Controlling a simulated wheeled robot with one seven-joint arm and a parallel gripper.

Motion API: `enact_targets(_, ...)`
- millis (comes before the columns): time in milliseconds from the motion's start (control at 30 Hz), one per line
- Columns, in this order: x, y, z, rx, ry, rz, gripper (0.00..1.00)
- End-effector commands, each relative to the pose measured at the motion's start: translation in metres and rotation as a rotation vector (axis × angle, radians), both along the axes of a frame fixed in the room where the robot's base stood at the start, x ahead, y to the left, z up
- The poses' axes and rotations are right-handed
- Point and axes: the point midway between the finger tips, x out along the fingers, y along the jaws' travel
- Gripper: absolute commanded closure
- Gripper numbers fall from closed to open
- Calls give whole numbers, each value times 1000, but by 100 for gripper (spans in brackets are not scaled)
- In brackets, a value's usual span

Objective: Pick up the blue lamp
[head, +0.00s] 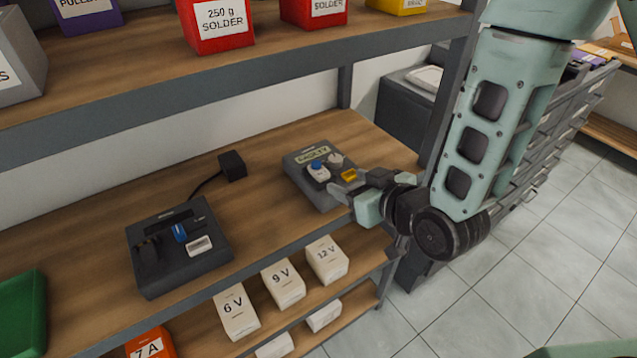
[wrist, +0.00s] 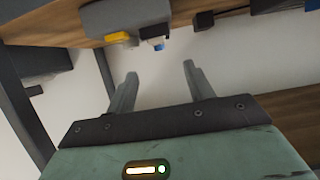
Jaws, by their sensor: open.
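A small blue-topped lamp with a white body (head: 316,168) sits on the grey box labelled FAULTY, on the wooden shelf in the head view. Its blue part also shows near the top of the wrist view (wrist: 158,44). My gripper (head: 345,188) is beside the right front of that box. Its two fingers are apart and empty in the wrist view (wrist: 160,72), with the lamp beyond the tips. Another blue piece (head: 180,232) stands in a dark device at the left.
A yellow piece (head: 349,175) and a pale knobbed piece (head: 335,159) are next to the lamp on the FAULTY box (head: 300,178). The upper shelf (head: 260,70) overhangs behind. White voltage boxes (head: 283,285) stand on the lower shelf.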

Motion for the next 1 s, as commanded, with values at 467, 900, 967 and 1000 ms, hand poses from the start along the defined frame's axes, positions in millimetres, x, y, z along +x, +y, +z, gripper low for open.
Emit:
enact_targets(467,34,23,-17,-1,2,0,47)
enact_targets(900,65,41,-37,-1,1,-1,47)
enact_targets(967,71,45,-39,-1,1,-1,47)
enact_targets(1000,74,47,-41,0,0,-1,47)
